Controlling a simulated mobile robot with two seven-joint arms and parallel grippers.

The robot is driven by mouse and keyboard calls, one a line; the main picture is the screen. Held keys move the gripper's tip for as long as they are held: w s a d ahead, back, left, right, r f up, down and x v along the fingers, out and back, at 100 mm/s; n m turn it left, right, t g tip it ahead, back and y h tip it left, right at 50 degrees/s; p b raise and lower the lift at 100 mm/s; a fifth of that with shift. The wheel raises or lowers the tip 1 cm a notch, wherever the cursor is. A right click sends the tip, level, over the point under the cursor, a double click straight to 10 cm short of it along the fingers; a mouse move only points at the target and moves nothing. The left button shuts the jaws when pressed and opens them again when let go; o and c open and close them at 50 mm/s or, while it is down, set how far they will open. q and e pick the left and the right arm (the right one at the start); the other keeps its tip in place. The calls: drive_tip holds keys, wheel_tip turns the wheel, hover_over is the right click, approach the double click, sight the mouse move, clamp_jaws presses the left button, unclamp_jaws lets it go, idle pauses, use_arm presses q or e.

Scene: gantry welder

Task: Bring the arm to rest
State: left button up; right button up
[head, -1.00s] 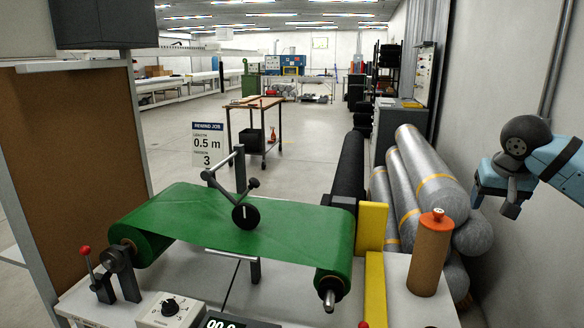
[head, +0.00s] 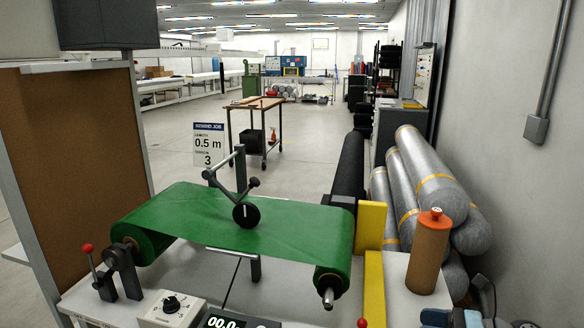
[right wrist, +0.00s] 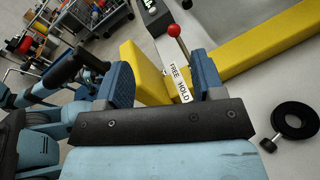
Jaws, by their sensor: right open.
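My right gripper (right wrist: 161,82) is open in the right wrist view, its two blue fingers spread apart with nothing between them. Beyond the fingers stand a red-knobbed lever (right wrist: 174,31) with a FREE HOLD label (right wrist: 181,84) and a yellow guard (right wrist: 145,72). I cannot tell the exact distance to them. In the head view, only blue and dark parts of my right arm (head: 455,317) show at the bottom right edge, low beside the brown cylinder (head: 429,258). My left gripper cannot be made out in either view.
The green web (head: 195,217) stretches over rollers in front of me. A control box (head: 172,309) and a display (head: 224,322) are at the near edge. Silver rolls (head: 430,175) lean by the right wall. A black ring (right wrist: 295,120) lies on the pale surface.

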drive_tip(key=s+d+f+m+t+h, duration=0.1)
drive_tip(key=s+d+f+m+h, duration=0.55)
drive_tip(key=s+f+m, duration=0.75)
drive_tip(key=s+d+f+m+h, duration=0.65)
drive_tip(key=d+f+m, duration=0.2)
drive_tip(key=m, duration=1.15)
drive_tip(key=a+f+m+t+y, duration=0.2)
drive_tip(key=a+m, duration=0.7)
drive_tip(key=a, duration=1.5)
use_arm(q)
wheel_tip(320, 180, up, 13)
drive_tip(key=a+p, duration=0.1)
drive_tip(key=p, duration=1.4)
drive_tip(key=shift+s+a+m+t, duration=0.2)
drive_tip(key=shift+s+m+t, duration=0.05)
drive_tip(key=shift+m+t, duration=0.05)
use_arm(e)
wheel_tip(320, 180, up, 14)
drive_tip(key=s+d, duration=0.1)
drive_tip(key=shift+d+f+n+t, duration=0.15)
drive_tip(key=shift+d+n+t, duration=0.15)
drive_tip(key=shift+t, duration=0.1)
use_arm(q)
drive_tip(key=shift+d+r, duration=0.1)
drive_tip(key=shift+r, duration=0.1)
